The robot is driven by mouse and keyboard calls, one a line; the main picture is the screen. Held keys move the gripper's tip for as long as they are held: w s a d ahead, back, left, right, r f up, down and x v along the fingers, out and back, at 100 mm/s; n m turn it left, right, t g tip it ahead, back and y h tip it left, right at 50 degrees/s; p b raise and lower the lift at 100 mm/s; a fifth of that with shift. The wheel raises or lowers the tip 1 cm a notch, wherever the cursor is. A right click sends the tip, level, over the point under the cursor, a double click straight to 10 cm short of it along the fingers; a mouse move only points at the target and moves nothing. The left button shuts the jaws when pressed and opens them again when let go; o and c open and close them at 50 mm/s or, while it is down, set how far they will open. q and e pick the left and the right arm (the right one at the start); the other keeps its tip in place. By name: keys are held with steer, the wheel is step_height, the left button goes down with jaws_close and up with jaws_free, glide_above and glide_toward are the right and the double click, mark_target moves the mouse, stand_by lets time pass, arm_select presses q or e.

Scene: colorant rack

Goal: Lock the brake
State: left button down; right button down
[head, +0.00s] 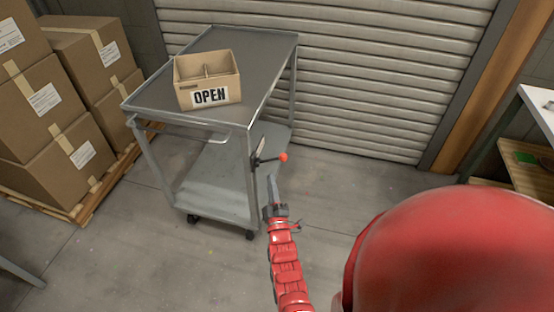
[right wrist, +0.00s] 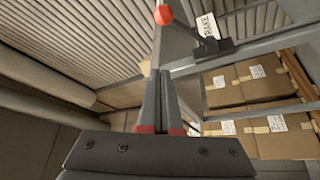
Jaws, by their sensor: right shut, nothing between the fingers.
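The brake lever is a dark rod with a red ball knob (head: 283,157) on the right side of a grey metal cart (head: 262,75). In the head view the rod sticks out to the right from its mount on the cart's front right post. My right gripper (head: 272,179) is shut and empty, pointing up just below the knob. In the right wrist view the closed fingertips (right wrist: 163,72) lie below the red knob (right wrist: 164,15); I cannot tell whether they touch the lever. A white label reading BRAKE (right wrist: 207,25) is beside the lever's mount. My left gripper is not in view.
Stacked cartons (head: 45,110) on a pallet are at the left. A shutter (head: 350,80) closes off the back, and a white table (head: 541,105) is at the right. Floor around the cart's right is clear.

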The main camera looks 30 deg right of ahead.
mark_target(276, 159)
steer(key=w+d+p, duration=0.1)
steer(key=w+d, duration=0.1)
steer(key=w+d+p, duration=0.1)
steer(key=w+d, duration=0.1)
steer(key=w+d+r+p, duration=0.1)
steer(key=w+d, duration=0.1)
steer(key=shift+w+d, duration=0.25)
steer(key=shift+w, duration=0.15)
steer(key=shift+s+d+f, duration=0.1)
steer(key=shift+f, duration=0.1)
steer(key=shift+f, duration=0.1)
step_height(276, 159, down, 10)
steer(key=s+m+g+h+b, duration=0.1)
steer(key=m+g+h+b, duration=0.4)
steer(key=m+b, duration=1.3)
steer(key=shift+d+f+m+h+b, duration=0.2)
steer(key=shift+d+m+h+b, duration=0.2)
steer(key=shift+h+b, duration=1.9)
